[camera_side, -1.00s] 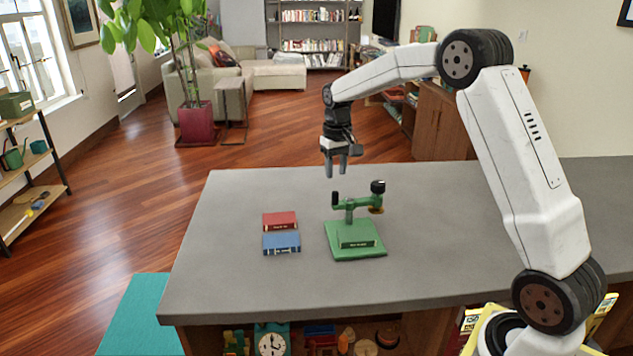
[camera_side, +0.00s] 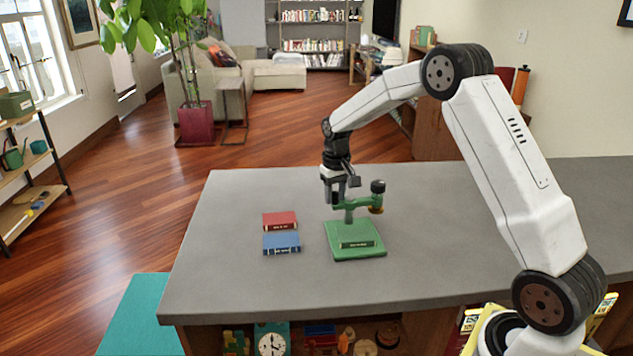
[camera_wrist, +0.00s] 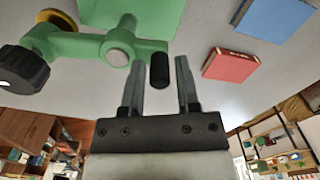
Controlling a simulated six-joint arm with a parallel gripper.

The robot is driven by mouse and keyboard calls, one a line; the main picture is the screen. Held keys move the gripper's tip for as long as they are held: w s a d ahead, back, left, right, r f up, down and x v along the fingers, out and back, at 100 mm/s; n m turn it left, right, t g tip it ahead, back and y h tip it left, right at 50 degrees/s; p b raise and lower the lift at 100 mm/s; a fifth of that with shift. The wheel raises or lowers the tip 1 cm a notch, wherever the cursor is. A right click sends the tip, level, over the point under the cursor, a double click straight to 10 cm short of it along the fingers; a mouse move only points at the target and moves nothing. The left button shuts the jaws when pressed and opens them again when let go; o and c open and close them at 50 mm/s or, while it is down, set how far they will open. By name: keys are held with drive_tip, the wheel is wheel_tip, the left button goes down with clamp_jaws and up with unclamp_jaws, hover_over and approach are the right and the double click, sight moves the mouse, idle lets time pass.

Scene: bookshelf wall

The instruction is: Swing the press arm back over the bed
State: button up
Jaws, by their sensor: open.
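In the wrist view the knob end (camera_wrist: 24,70) lies off to the side of the bed (camera_wrist: 130,14). My gripper (camera_wrist: 160,72) is open, its fingers on either side of the arm's short black handle (camera_wrist: 159,72), with gaps visible on both sides.
A red book (camera_side: 280,220) and a blue book (camera_side: 281,243) lie on the counter (camera_side: 225,215) to the left of the press. The counter is clear to the right of the press and in front of it. The counter's back edge is behind my gripper.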

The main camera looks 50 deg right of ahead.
clamp_jaws()
idle(1.3)
